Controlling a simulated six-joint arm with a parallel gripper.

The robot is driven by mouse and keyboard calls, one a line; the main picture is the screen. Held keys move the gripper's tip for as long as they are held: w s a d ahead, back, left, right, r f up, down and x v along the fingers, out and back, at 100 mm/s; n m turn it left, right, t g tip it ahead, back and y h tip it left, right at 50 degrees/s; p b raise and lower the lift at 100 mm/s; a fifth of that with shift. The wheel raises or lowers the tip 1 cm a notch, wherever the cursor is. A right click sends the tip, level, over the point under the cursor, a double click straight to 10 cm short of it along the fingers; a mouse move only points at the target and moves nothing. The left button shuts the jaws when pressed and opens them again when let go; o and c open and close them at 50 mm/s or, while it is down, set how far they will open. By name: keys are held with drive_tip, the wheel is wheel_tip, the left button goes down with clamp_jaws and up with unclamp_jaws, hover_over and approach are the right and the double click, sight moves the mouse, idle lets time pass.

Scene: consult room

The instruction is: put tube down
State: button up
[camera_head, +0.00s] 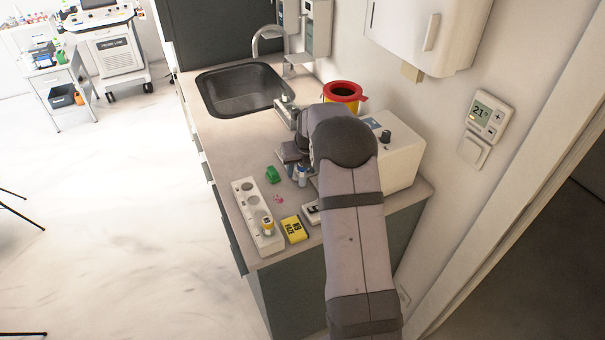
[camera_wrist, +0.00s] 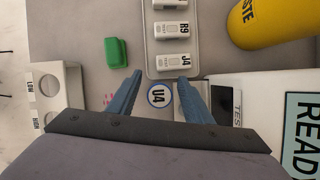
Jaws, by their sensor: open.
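In the wrist view, a round white cap with a blue rim, marked U4 (camera_wrist: 158,95), shows end-on between my fingers. It appears to be the top of the tube, whose body is hidden below it. My gripper (camera_wrist: 159,78) is open, with one blue-grey finger on each side of the cap and a visible gap to each. In the head view my gripper (camera_head: 297,172) is low over the counter, left of the white machine, and my arm hides much of it. I cannot tell there what the tube rests on.
A white rack with holes (camera_head: 250,205) stands at the counter's front left, near a green object (camera_head: 272,174) and a yellow box (camera_head: 294,229). A grey tray (camera_wrist: 203,55) holds white cassettes. A white machine (camera_head: 403,155) and yellow waste bin (camera_wrist: 265,22) stand close by.

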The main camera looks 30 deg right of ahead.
drive_tip(key=shift+w+f, duration=0.2)
drive_tip(key=shift+f, duration=0.3)
drive_tip(key=shift+c, duration=0.3)
clamp_jaws()
drive_tip(key=shift+r, duration=0.1)
wheel_tip(320, 180, up, 10)
drive_tip(key=b, duration=0.2)
drive_tip(key=shift+b, duration=0.4)
